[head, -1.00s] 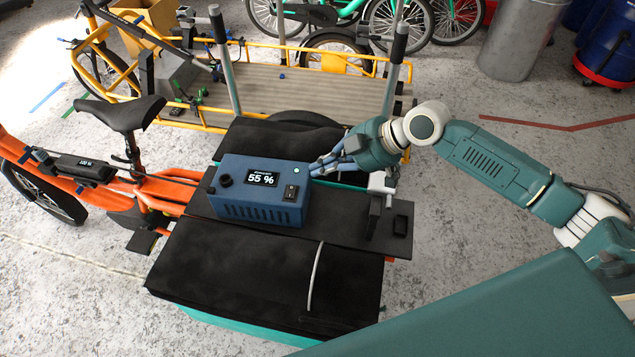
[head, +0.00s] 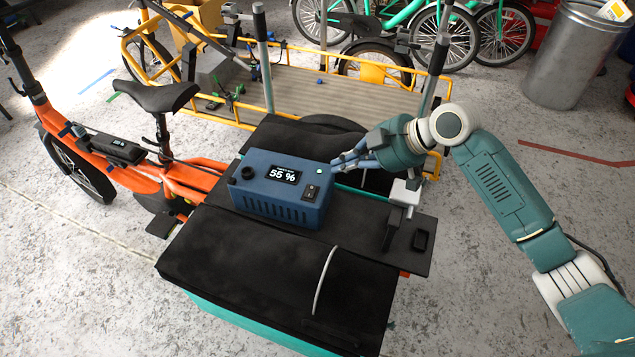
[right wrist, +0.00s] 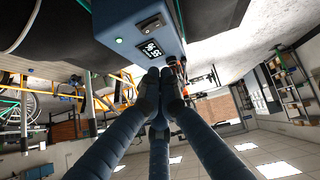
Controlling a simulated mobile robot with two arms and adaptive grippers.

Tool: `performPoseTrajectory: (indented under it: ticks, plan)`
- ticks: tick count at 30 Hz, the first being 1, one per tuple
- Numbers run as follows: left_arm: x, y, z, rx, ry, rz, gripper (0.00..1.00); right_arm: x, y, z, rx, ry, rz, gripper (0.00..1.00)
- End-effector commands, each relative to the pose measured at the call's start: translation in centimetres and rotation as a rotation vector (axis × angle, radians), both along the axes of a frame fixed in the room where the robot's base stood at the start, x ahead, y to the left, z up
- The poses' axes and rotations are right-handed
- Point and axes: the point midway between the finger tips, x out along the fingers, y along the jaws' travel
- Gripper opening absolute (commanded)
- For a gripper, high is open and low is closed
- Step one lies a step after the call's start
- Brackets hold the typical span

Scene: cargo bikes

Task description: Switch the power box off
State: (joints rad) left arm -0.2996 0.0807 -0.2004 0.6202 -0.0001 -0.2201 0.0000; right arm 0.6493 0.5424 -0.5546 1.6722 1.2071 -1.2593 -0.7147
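The blue power box (head: 268,208) sits on a dark board across the black covers of a cargo bike. Its screen (head: 284,174) reads 55 %, and a small light (head: 319,170) glows green. A black rocker switch (head: 312,192) is on the right of its top face. My right gripper (head: 336,168) is at the box's right rear corner, close to the light; I cannot tell whether it touches. In the right wrist view, its fingertips (right wrist: 160,76) are together with nothing between them, below the screen (right wrist: 152,50) and the switch (right wrist: 152,23). My left gripper is out of view.
A black knob (head: 247,173) is on the box's left side. An orange bike frame (head: 130,180) is at left, and a yellow cargo bike (head: 330,98) is behind.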

Motion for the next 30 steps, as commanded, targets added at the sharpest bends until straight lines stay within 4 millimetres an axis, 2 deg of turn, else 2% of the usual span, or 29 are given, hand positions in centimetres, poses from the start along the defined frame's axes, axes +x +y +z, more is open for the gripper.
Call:
performPoseTrajectory:
  ticks: [14,16,21,30]
  plan:
    - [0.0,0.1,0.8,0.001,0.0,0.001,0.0,2.8,6.2,-6.5,0.002,0.002,0.001,0.0]
    - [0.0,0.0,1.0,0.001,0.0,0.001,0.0,2.9,5.9,-7.9,-0.002,0.004,-0.001,0.0]
    - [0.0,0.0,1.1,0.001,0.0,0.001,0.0,3.2,5.9,-9.7,0.0,0.0,0.0,0.0]
    - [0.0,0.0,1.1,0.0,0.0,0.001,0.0,3.3,5.8,-10.5,-0.001,-0.001,0.001,0.0]
